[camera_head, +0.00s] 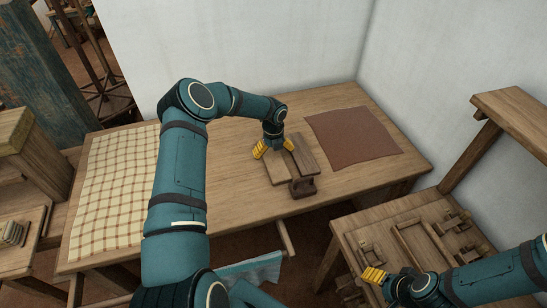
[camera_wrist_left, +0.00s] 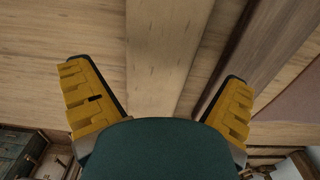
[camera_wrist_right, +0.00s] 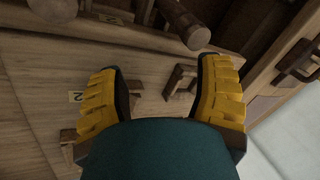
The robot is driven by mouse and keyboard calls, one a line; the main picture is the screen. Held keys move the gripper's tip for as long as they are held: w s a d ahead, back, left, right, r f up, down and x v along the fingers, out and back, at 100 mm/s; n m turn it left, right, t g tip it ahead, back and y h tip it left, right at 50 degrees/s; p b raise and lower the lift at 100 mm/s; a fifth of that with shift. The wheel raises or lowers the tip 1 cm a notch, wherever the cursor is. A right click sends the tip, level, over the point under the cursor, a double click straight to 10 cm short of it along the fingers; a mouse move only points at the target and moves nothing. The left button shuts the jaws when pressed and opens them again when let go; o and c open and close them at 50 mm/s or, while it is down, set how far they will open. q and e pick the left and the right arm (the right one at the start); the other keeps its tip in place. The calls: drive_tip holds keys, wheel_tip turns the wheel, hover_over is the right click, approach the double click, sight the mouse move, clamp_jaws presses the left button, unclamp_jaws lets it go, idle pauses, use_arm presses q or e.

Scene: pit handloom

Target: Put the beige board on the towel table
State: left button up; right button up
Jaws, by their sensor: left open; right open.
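The beige board (camera_head: 277,172) lies on the wooden table (camera_head: 230,150) that also bears a checkered towel (camera_head: 112,185). A darker brown board (camera_head: 304,156) lies close along its right side. My left gripper (camera_head: 273,149) is open over the far end of the beige board. In the left wrist view the beige board (camera_wrist_left: 165,45) runs between the spread fingers, with a gap on each side. My right gripper (camera_head: 373,275) is open and empty above the smaller table at the lower right. It also shows open in the right wrist view (camera_wrist_right: 160,65).
A dark brown block (camera_head: 302,187) sits at the boards' near end. A reddish-brown cloth (camera_head: 352,134) lies on the table's right part. The smaller table (camera_head: 385,228) holds several wooden parts. White walls stand behind and to the right. Bare tabletop lies between towel and boards.

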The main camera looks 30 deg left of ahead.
sight(274, 158)
use_arm(q)
wheel_tip(274, 158, up, 9)
drive_tip(key=s+d+f+n+h, duration=0.1)
drive_tip(key=d, duration=0.3)
drive_tip(key=s+d+f+n+h, duration=0.1)
drive_tip(key=d+f+n, duration=0.1)
drive_tip(key=d, duration=0.3)
drive_tip(key=s+d+f+n, duration=0.1)
drive_tip(key=d+n, duration=0.1)
drive_tip(key=d, duration=0.3)
drive_tip(key=shift+s+f+t+h, duration=0.3)
drive_tip(key=shift+f+h, duration=0.05)
drive_tip(key=shift+h, duration=0.05)
drive_tip(key=s+d+n, duration=0.1)
drive_tip(key=d, duration=0.1)
drive_tip(key=s+d+f+n+h, duration=0.1)
drive_tip(key=s+d+n, duration=0.1)
drive_tip(key=s+d+f+n, duration=0.1)
drive_tip(key=d+n, duration=0.1)
drive_tip(key=d, duration=0.1)
drive_tip(key=shift+s, duration=0.25)
drive_tip(key=s+d+f+n, duration=0.1)
drive_tip(key=s+d+n, duration=0.2)
drive_tip(key=s+n, duration=0.5)
drive_tip(key=s+d+f+n+t, duration=0.1)
drive_tip(key=s+d+n, duration=0.2)
drive_tip(key=s+n, duration=0.6)
drive_tip(key=shift+d+n+t, duration=0.2)
drive_tip(key=shift+n+t, duration=0.1)
drive_tip(key=shift+n, duration=0.2)
